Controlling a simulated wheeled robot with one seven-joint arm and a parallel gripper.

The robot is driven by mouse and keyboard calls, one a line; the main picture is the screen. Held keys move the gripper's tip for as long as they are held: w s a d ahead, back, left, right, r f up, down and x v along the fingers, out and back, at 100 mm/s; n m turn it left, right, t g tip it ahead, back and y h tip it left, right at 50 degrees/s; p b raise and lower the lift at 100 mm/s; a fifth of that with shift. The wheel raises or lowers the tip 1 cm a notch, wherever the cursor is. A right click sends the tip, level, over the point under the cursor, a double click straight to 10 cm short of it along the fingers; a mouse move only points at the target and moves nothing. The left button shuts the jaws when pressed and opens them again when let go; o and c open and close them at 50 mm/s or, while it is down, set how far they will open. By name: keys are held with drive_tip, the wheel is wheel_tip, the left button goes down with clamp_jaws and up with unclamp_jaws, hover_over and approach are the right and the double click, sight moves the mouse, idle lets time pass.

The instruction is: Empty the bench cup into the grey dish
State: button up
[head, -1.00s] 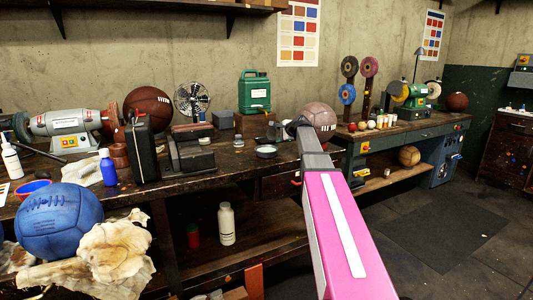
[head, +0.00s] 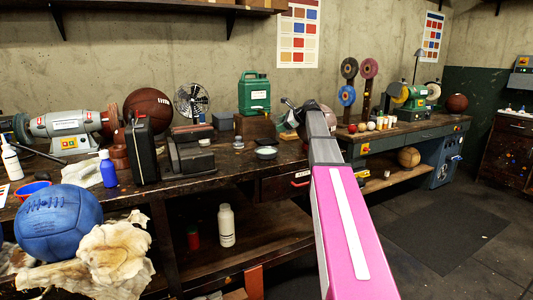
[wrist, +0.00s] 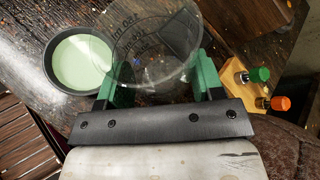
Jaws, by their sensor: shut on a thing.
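The grey dish (wrist: 77,93) sits on the dark bench top, with pale green liquid inside it. It also shows in the head view (head: 266,156), left of my arm's end. My gripper (wrist: 158,66) has green fingers and is shut on the clear bench cup (wrist: 155,50), one finger on each side. The cup has dark printed marks and looks clear inside, with at most a few drops. In the head view, my gripper (head: 288,114) is small and partly hidden by my arm.
A wooden block with green and orange-topped tools (wrist: 262,88) stands right of the cup. A green canister (head: 254,92) on a wooden block stands behind the dish. A grey-brown ball (head: 326,117) is close behind my arm. Small tins (head: 238,143) stand left of the dish.

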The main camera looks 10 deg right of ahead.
drive_tip(key=shift+m+g+y, duration=0.5)
drive_tip(key=shift+m+y, duration=0.2)
drive_tip(key=shift+m, duration=0.1)
drive_tip(key=r, duration=0.2)
drive_tip(key=w+d+r, duration=0.1)
drive_tip(key=r, duration=0.2)
drive_tip(key=shift+w+d+r+b, duration=0.25)
drive_tip(key=shift+r+b, duration=0.05)
drive_tip(key=shift+r, duration=0.05)
drive_tip(key=shift+w+d+r+m+y, duration=0.15)
drive_tip(key=shift+d+r+m+y, duration=0.05)
drive_tip(key=shift+r+m+y, duration=0.1)
drive_tip(key=shift+w+d+r+m+g+y, duration=0.1)
drive_tip(key=shift+d+r+m+g+y, duration=0.15)
drive_tip(key=shift+r, duration=0.35)
drive_tip(key=shift+w+r+m+g+y, duration=0.15)
drive_tip(key=shift+r+m+y, duration=0.2)
drive_tip(key=shift+r, duration=0.25)
drive_tip(key=shift+s, duration=0.15)
